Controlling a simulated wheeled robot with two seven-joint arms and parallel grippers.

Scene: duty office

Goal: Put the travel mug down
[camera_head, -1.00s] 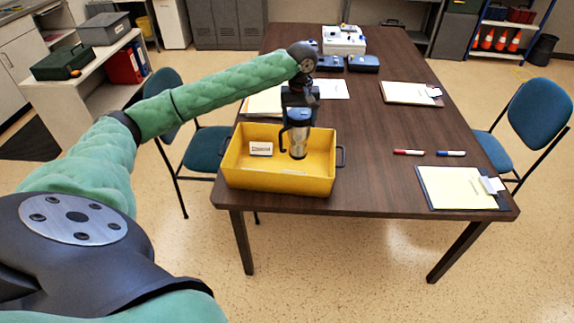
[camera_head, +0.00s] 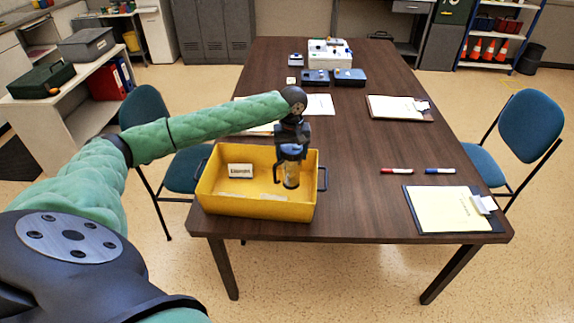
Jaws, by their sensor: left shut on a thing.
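The travel mug (camera_head: 291,176) is a steel cylinder with a blue and black top. My left gripper (camera_head: 290,153) is shut on it near its top and holds it upright. The mug shows over the right part of the yellow bin (camera_head: 256,206) at the near left of the table. Its lower end appears inside the bin's opening; I cannot tell whether it touches the bin floor. A small white card with dark lettering (camera_head: 240,170) is in the bin at the left. My right gripper is not in view.
The brown table (camera_head: 350,195) has free room right of the bin. A red marker (camera_head: 397,171), a blue marker (camera_head: 440,171) and a clipboard (camera_head: 447,209) lie at the right. Blue boxes and a white case (camera_head: 330,55) stand at the back. Blue chairs flank the table.

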